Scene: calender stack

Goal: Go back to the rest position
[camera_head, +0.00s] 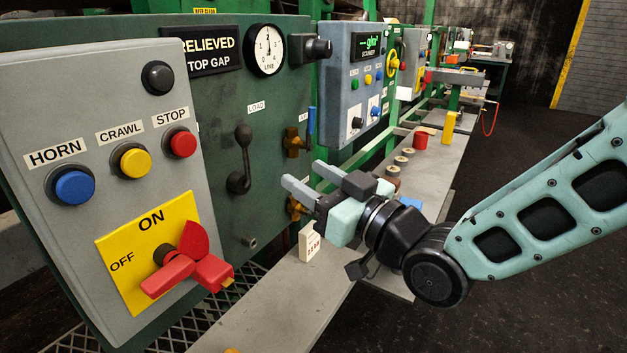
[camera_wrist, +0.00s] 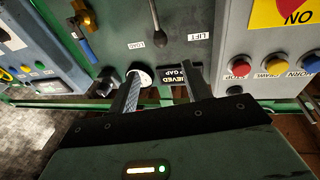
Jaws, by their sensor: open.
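My gripper (camera_head: 306,190) is open and empty, held in front of the green panel (camera_head: 215,120) to the right of the black LOAD lever (camera_head: 241,160). In the wrist view my two fingers (camera_wrist: 160,92) are spread apart with nothing between them. The lever also shows in the wrist view (camera_wrist: 157,25), beyond the fingertips. My pale green arm reaches in from the right in the head view. Whether a fingertip touches the panel or its valves cannot be told.
A grey box with HORN, CRAWL and STOP buttons and a red rotary switch (camera_head: 188,270) stands at the left. Brass valves (camera_head: 292,142) are close to my gripper. A grey bench (camera_head: 285,300) with a white tag (camera_head: 309,243) runs below. Dark floor lies open at the right.

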